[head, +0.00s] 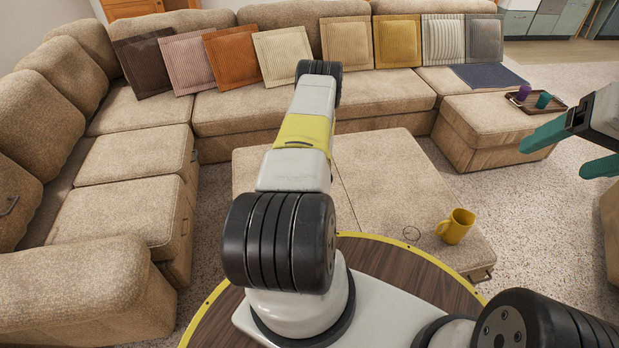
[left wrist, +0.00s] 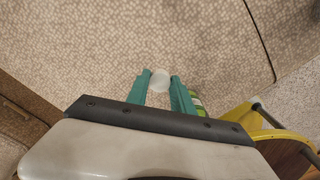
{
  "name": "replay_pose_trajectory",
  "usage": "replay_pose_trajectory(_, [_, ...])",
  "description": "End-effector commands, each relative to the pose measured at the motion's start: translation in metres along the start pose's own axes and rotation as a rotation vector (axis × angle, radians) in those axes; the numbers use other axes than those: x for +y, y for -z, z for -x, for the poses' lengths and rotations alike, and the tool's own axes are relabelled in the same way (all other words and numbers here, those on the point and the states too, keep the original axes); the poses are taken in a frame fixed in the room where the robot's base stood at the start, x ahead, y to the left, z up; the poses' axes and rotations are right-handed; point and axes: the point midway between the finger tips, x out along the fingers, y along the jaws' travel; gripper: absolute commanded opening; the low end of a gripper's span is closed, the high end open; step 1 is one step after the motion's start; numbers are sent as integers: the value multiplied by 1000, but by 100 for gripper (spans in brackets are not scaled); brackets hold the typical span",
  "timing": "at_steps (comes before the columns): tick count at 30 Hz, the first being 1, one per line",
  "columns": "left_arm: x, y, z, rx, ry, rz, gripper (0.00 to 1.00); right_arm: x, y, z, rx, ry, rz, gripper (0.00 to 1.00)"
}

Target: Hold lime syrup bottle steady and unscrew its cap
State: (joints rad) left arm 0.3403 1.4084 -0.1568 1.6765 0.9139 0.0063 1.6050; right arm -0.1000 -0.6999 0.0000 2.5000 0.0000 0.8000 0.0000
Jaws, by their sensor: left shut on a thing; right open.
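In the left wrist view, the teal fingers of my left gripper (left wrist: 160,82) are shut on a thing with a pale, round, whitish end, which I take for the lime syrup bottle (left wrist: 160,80). A green-and-white striped patch shows beside the right finger; I cannot tell whether it belongs to the bottle. The cap cannot be told apart clearly. My left gripper and the bottle do not show in the head view. My right gripper (head: 552,160) is at the right edge of the head view, its teal fingers wide apart with nothing between them, away from the bottle.
A tray (head: 540,106) with purple and teal cups sits on the far chaise. A cushioned sofa (head: 215,112) wraps the left and back. Carpet is clear at right.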

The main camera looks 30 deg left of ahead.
Motion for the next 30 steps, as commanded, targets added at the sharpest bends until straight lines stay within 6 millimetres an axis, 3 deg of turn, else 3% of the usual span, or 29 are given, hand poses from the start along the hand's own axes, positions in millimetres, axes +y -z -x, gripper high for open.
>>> replay_pose_trajectory(3, [0,18,-23,-1,3,190,0,0,0,0,0,0,0,75])
replay_pose_trajectory(10, [10,26,-36,-4,-3,310,0,0,0,0,0,0,0,75])
replay_pose_trajectory(24, [126,19,-47,-4,-4,305,0,0,0,0,0,0,0,75])
replay_pose_trajectory(30, [149,18,-49,-3,0,306,0,0,0,0,0,0,0,75])
